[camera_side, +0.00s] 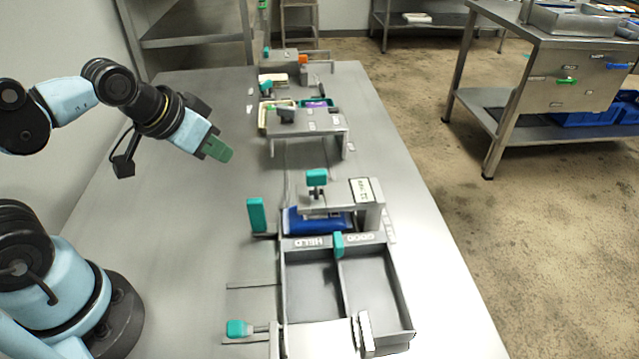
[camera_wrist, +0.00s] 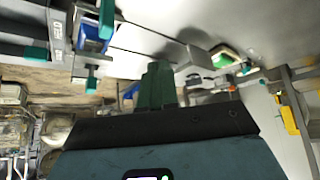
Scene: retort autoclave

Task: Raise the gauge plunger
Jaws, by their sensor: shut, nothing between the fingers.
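The gauge plunger has a teal knob (camera_side: 317,177) on a short dark stem. It stands on a metal bridge (camera_side: 340,196) over a blue pouch (camera_side: 316,221); the pouch's top is partly hidden. In the wrist view a teal knob (camera_wrist: 91,80), likely the plunger's, is left of my fingers, near the blue pouch (camera_wrist: 92,38). My gripper (camera_side: 220,150), with green fingers, is shut and empty. It is raised above the left part of the bench, up and to the left of the plunger and apart from it. The fingers also show in the wrist view (camera_wrist: 155,82).
A two-part bin (camera_side: 347,291) marked HELD and GOOD stands in front of the bridge. An upright teal paddle (camera_side: 256,215) is left of the pouch. A teal push knob (camera_side: 238,328) is at the front. Another bridge (camera_side: 312,124) stands behind. The left bench is clear.

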